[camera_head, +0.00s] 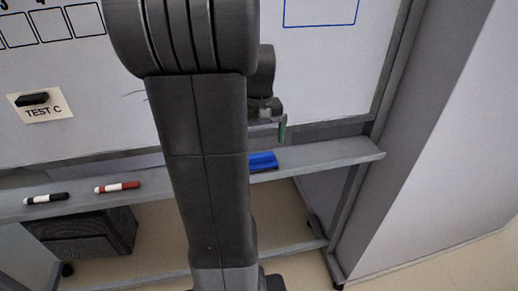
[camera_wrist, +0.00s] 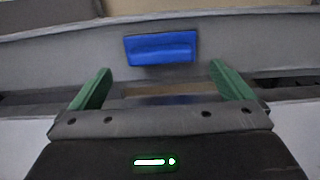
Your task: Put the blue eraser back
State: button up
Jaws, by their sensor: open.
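The blue eraser (camera_head: 262,160) lies on the whiteboard's grey tray (camera_head: 330,155), right of my arm in the head view. In the wrist view the eraser (camera_wrist: 161,48) lies on the tray, beyond my fingertips and centred between them. My gripper (camera_wrist: 160,80) has two green fingers, spread wide and empty. In the head view one green finger of my gripper (camera_head: 282,131) shows just above the tray, beside the eraser; my arm hides the rest.
A black-capped marker (camera_head: 46,198) and a red marker (camera_head: 117,187) lie on the tray at left. A black object sits by a "TEST C" label (camera_head: 42,110) on the whiteboard (camera_head: 310,70). A blue outlined rectangle (camera_head: 320,24) is drawn on the board. A dark case (camera_head: 85,235) stands below.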

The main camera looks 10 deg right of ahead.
aim_at(259, 155)
notch_tip(259, 155, up, 7)
jog(key=shift+f, duration=0.15)
dwell(0.4)
notch_tip(259, 155, down, 12)
jog(key=shift+r, duration=0.1)
jog(key=shift+s+r+b, duration=0.2)
jog(key=shift+r+b, duration=0.1)
jog(key=shift+r, duration=1.65)
jog(key=shift+f, duration=0.1)
